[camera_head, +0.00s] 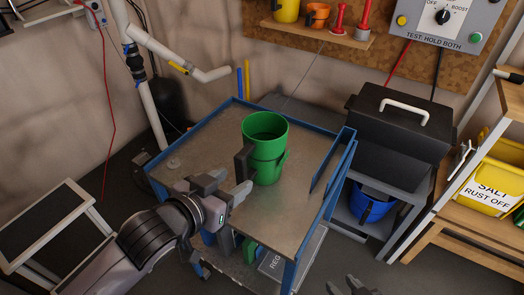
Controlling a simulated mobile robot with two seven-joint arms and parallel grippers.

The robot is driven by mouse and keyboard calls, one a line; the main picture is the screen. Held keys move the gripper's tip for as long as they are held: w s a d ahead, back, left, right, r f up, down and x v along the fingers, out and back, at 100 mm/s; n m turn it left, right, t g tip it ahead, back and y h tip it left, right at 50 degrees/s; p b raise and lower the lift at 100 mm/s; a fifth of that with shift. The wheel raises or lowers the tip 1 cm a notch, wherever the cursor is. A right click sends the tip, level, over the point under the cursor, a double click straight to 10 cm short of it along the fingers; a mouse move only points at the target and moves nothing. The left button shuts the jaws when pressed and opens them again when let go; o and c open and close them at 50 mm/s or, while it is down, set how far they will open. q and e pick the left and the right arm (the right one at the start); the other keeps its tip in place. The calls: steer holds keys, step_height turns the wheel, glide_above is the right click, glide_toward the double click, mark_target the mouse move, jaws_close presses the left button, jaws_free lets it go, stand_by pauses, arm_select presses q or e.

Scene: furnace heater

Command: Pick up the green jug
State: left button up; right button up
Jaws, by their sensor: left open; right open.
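The green jug (269,148) stands upright on the top of a blue-framed metal cart (190,152). Its open top faces up, and a dark handle sticks out on its left side toward my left arm. My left gripper (233,181) is open, just in front of and to the left of the jug, with its fingertips close to the handle. I cannot tell whether they touch it. My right gripper (344,285) shows only in part at the bottom edge, open and empty, away from the cart top.
A black box with a white handle (402,110) stands right of the cart, with a blue bucket (371,205) below. A yellow bin (496,180) sits on a wooden shelf at the far right. Raised blue edges border the cart; its top is mostly clear around the jug.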

mark_target(239, 181)
arm_select(q)
steer(key=shift+f+x, duration=0.2)
steer(key=shift+x, duration=1.5)
steer(key=shift+f+x, duration=0.25)
steer(key=shift+x, duration=1.4)
steer(key=shift+s, duration=0.2)
steer(key=shift+c, duration=0.3)
jaws_close()
